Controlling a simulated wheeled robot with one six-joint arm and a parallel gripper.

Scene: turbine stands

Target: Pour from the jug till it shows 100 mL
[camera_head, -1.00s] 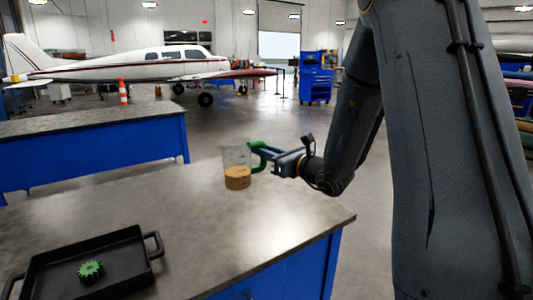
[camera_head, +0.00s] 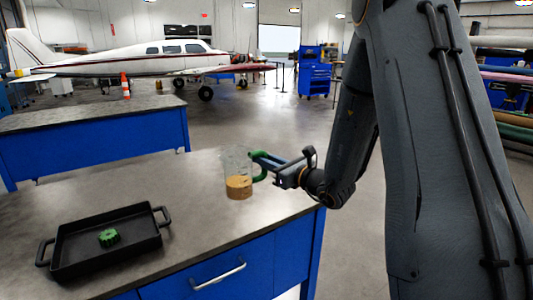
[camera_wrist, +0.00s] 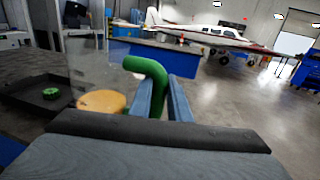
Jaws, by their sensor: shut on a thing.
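A clear jug (camera_head: 237,172) with a green handle (camera_head: 260,166) holds tan-orange liquid (camera_head: 239,187) in its lower part. It looks upright or nearly so, above or at the near workbench; whether it touches the top I cannot tell. My gripper (camera_head: 265,160) is shut on the green handle from the right. In the wrist view the handle (camera_wrist: 150,78) sits between the two blue fingers, with the jug (camera_wrist: 98,72) to the left and the liquid's surface (camera_wrist: 102,101) visible. Scale marks on the jug are too small to read.
A black two-handled tray (camera_head: 70,262) with a green gear (camera_head: 109,237) stands on the near workbench (camera_head: 190,222), left of the jug. Bench top between them is clear. A second blue bench (camera_head: 90,150) stands behind. A white plane and a blue tool cabinet (camera_head: 315,75) are farther off.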

